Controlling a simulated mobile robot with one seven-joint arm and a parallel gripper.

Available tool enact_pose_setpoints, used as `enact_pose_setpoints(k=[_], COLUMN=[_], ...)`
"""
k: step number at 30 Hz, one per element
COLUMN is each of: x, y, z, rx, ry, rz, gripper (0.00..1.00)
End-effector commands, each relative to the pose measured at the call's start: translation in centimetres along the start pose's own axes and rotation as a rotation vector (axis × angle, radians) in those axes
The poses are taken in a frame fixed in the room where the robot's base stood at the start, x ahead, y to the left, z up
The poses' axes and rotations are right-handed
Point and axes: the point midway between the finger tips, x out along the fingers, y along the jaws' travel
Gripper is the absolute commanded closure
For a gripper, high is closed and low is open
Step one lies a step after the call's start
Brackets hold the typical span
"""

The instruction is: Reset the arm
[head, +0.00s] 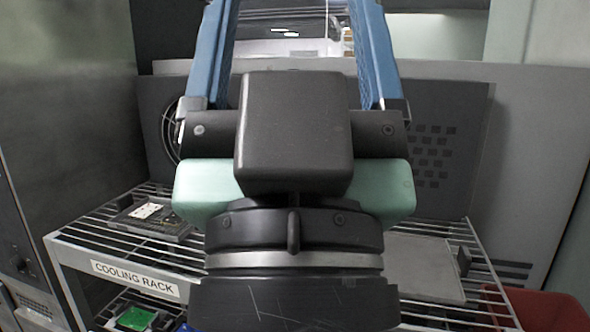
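My gripper (291,20) fills the middle of the head view, pointing up and away over the rack. It has a black wrist body, pale green sides and two blue fingers. The fingers stand wide apart, with only background visible between them. Their tips run to or past the top edge of the picture. I see nothing held between the visible parts of the fingers. My wrist hides the middle of the rack.
A wire rack labelled "COOLING RACK" (133,277) stands below. A dark board-like item (150,219) lies on its top left, a flat grey item (425,267) on its right. A green item (135,318) sits lower. A red bin (545,310) is at bottom right.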

Motion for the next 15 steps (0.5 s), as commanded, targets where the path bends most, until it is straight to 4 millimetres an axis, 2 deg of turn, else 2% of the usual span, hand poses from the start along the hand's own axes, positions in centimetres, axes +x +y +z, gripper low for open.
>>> enact_pose_setpoints(k=[1, 9, 15], x=[1.8, 7.5, 10.8], y=[0.0, 0.0, 0.0], z=[-1.7, -7.0, -10.1], rx=[0.0, 0.0, 0.0], ry=[0.0, -0.001, -0.002], rz=[0.0, 0.0, 0.0], gripper=[0.2, 0.2, 0.2])
